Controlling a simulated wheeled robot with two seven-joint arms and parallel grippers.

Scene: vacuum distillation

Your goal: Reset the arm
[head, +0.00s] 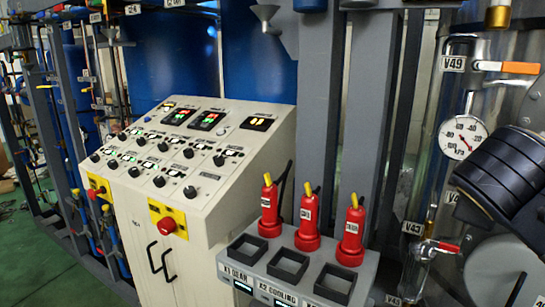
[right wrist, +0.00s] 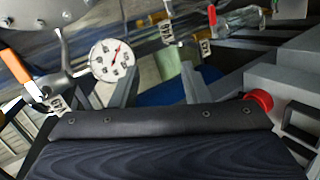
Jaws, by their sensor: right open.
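My right arm comes in at the right edge of the head view as a black, ridged part in front of the steel vessel. In the right wrist view the dark, bolted and ribbed body of my right gripper (right wrist: 160,145) fills the bottom. It is open, and nothing shows held in it. My left gripper is not in view.
A sloped control console (head: 190,160) stands left of centre. Red extinguisher-shaped pieces (head: 308,222) stand behind black square holders (head: 288,266) on a grey shelf. The pressure gauge (head: 462,137), orange-handled valve (head: 507,67) and red-handled valve (head: 438,246) are close to my right arm.

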